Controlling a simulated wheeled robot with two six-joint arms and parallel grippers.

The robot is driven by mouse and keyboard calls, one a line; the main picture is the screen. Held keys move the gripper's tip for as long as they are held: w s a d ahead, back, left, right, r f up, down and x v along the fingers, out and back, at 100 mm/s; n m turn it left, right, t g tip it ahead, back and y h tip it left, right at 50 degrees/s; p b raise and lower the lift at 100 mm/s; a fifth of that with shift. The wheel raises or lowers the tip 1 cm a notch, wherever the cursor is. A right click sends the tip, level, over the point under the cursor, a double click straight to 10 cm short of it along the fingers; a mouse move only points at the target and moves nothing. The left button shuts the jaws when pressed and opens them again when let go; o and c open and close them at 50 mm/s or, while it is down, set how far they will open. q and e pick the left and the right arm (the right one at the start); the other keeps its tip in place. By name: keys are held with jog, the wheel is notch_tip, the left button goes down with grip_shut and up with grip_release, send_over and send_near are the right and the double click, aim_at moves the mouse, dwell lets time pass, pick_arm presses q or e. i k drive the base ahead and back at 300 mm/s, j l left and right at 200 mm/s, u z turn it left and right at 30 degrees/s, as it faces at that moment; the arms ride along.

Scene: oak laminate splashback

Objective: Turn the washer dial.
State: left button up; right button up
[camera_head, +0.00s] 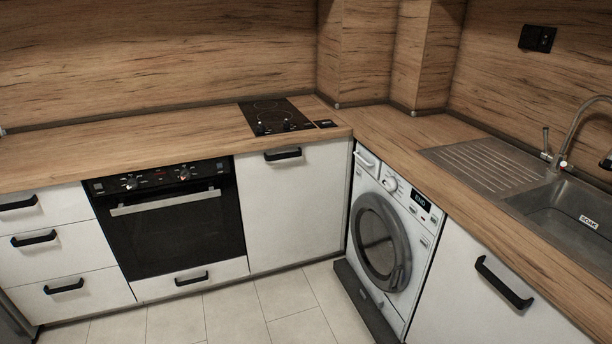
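The white washer (392,237) stands under the worktop, right of the picture's middle. Its round dial (389,184) is on the upper panel, between the detergent drawer (365,160) on the left and a dark display (420,201) on the right. The display shows lit text that looks like "END". The round door (380,241) below the panel looks shut. The dial's exact setting is too small to read. Neither of my grippers is in view.
A wooden worktop (130,147) overhangs the units. An oven (170,218) and drawers are on the left, and a sink (575,215) is on the right. A black handle (503,282) juts from the cabinet right of the washer. The tiled floor (262,312) in front is clear.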

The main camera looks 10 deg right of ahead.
aim_at(391, 185)
jog(key=i+j+u, duration=0.25)
jog(key=u, duration=0.15)
jog(key=i+u, duration=0.35)
jog(key=i+z, duration=0.35)
jog(key=i+j+z, duration=0.15)
jog(key=z, duration=0.2)
jog(key=i+j+z, duration=0.2)
jog(key=i+z, duration=0.3)
jog(key=z, duration=0.3)
jog(key=i+z, duration=0.2)
jog(key=z, duration=0.25)
jog(key=i+j+z, duration=0.15)
jog(key=z, duration=0.3)
jog(key=i+j+z, duration=0.1)
jog(key=z, duration=0.35)
